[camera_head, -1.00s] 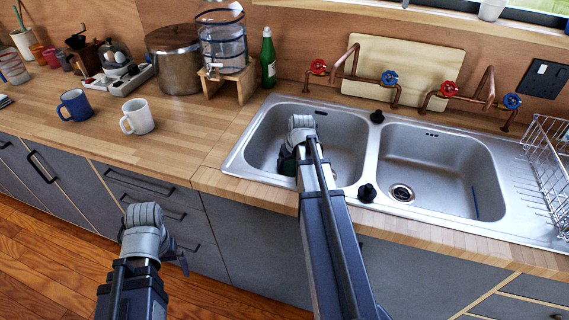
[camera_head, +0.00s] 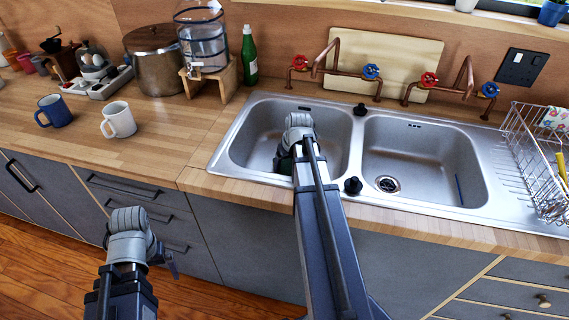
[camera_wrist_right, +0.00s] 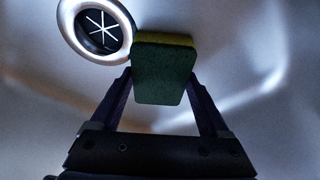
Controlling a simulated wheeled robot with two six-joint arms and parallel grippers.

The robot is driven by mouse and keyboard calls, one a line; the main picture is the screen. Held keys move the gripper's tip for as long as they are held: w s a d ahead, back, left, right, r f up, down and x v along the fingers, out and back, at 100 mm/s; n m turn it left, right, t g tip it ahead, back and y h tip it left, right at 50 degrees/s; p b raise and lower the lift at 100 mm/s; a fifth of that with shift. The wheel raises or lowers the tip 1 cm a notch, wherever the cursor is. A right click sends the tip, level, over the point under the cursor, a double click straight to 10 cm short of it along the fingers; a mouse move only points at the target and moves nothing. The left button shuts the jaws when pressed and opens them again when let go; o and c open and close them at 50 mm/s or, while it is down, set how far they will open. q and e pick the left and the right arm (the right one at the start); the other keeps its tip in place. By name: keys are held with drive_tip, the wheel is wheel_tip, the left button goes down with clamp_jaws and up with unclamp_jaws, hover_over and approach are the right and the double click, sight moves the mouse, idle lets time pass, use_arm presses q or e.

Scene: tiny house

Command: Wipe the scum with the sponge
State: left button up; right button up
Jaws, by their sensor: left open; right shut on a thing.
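A green and yellow sponge (camera_wrist_right: 165,62) is held between the fingers of my right gripper (camera_wrist_right: 159,80). The sponge is in the left basin (camera_head: 262,135) of the steel sink, beside a round drain (camera_wrist_right: 97,28); I cannot tell if it touches the basin floor. In the head view my right arm mostly hides the gripper and sponge. A thin dark streak (camera_head: 460,189) shows on the right side of the right basin (camera_head: 425,165); I cannot tell if it is scum. No scum is clear in the left basin. My left gripper (camera_head: 170,262) is open and empty, in front of the cabinets.
Black stoppers (camera_head: 353,186) stand on the sink rim. Copper taps (camera_head: 335,72) rise behind the basins. A wire dish rack (camera_head: 535,160) stands at right. A white mug (camera_head: 118,120), blue mug (camera_head: 53,111) and green bottle (camera_head: 249,57) are on the left counter.

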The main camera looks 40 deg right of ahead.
drive_tip(key=shift+s+d, duration=1.15)
drive_tip(key=shift+s, duration=0.2)
drive_tip(key=shift+f, duration=0.1)
drive_tip(key=shift+w+a, duration=0.1)
drive_tip(key=shift+w+a, duration=0.3)
drive_tip(key=shift+w, duration=0.05)
drive_tip(key=shift+w+a, duration=0.85)
drive_tip(key=shift+w, duration=0.2)
